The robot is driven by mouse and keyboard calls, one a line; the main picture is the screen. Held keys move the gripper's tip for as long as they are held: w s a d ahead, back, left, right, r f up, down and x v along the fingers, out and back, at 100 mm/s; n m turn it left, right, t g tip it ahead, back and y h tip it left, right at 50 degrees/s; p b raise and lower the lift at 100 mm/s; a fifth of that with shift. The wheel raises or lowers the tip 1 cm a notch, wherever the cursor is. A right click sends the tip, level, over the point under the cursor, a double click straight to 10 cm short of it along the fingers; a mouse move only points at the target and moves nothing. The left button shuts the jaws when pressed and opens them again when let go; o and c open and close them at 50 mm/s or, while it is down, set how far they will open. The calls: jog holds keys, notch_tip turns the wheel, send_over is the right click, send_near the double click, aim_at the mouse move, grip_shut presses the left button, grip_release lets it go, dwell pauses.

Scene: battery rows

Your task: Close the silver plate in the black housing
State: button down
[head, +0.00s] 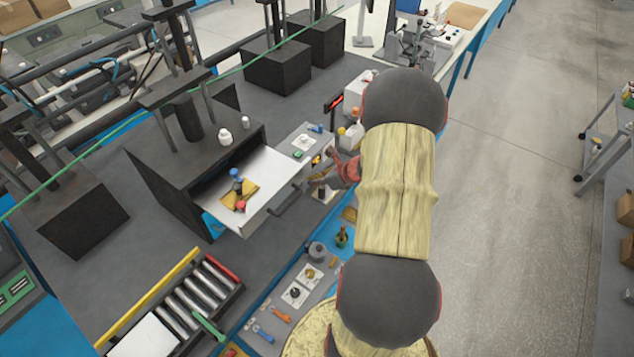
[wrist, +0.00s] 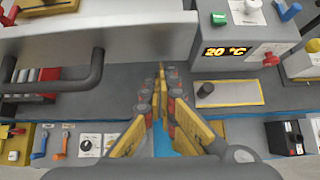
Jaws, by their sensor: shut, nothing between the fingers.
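The silver plate (head: 262,166) is a drawer-like tray pulled out of the black housing (head: 168,183), its front facing lower right with a dark bar handle (head: 287,201). On it lie a yellow pad, a blue-topped piece and a red piece. In the wrist view the plate's front (wrist: 130,42) fills the upper left, with its handle (wrist: 55,85) at the left. My gripper (wrist: 163,72) has its fingers together and empty, to the right of the handle and apart from it. In the head view my arm partly hides the gripper, and its reddish part shows right of the plate.
A grey box with a 20 °C display (wrist: 230,50) stands right of the plate. A yellow-edged panel with a black knob (wrist: 206,90) lies below it. A roller rack (head: 190,300) is at lower left. White bottles (head: 225,137) stand on the housing. Open floor lies right.

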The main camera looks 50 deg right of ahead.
aim_at(262, 152)
jog(key=w, duration=0.8)
jog(key=w+a+b, duration=0.1)
jog(key=w, duration=0.6)
jog(key=w+b, duration=0.1)
jog(key=w, duration=0.7)
jog(key=shift+w+a, duration=0.3)
jog(key=shift+a, duration=0.1)
